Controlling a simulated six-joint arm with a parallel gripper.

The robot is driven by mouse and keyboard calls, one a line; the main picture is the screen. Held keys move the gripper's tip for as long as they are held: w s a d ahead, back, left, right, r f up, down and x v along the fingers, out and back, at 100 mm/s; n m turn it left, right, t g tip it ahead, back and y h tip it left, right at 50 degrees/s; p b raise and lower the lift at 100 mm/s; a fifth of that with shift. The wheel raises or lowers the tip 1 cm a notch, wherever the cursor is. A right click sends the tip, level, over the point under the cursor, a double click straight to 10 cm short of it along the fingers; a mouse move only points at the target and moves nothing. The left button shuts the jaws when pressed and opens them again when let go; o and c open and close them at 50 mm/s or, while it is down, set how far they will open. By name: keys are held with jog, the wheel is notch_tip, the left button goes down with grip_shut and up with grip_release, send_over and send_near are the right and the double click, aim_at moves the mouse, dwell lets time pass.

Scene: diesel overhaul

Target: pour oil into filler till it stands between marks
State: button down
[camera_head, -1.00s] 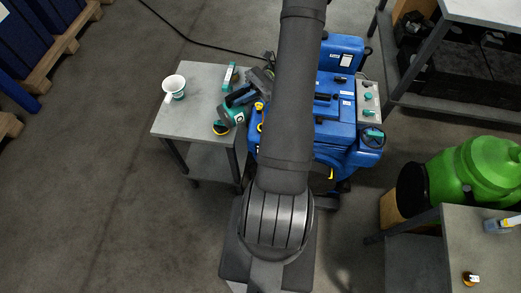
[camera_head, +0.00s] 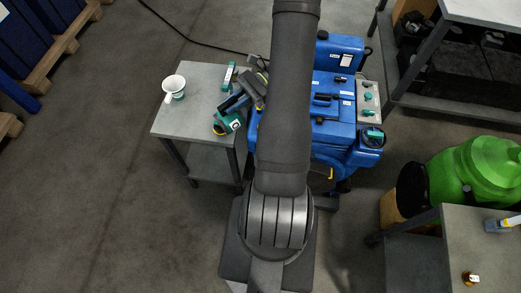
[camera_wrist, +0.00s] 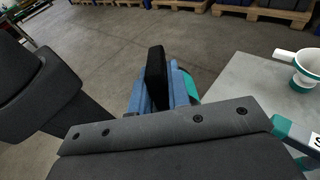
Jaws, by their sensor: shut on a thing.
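My gripper (camera_head: 240,104) is over the right side of the small grey table, left of the blue engine (camera_head: 332,110). Its blue fingers (camera_wrist: 163,88) are shut on a teal container (camera_head: 229,122) with a white label and a yellow end, which I take for the oil bottle. The bottle is tilted, its yellow end toward the lower left. In the wrist view only a teal sliver of it (camera_wrist: 188,84) shows behind the fingers. My arm covers the engine's left part. I cannot make out the filler or the level marks.
A white cup-like vessel with a teal band (camera_head: 174,86) stands on the grey table (camera_head: 196,72). A slim teal box (camera_head: 229,75) is at the table's back. A green drum (camera_head: 480,170) and another table (camera_head: 490,250) are at the right. Open floor lies left.

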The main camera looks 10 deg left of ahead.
notch_tip(320, 180, up, 12)
jog(key=shift+f, duration=0.1)
dwell(0.6)
jog(key=shift+s+a, duration=0.1)
jog(key=r+x, duration=0.1)
jog(key=x, duration=0.7)
jog(key=shift+s+a+r, duration=0.3)
jog(key=shift+s+a, duration=0.05)
notch_tip(320, 180, down, 21)
jog(key=s+a+t+h, duration=0.2)
jog(key=t+h, duration=0.9)
dwell(0.9)
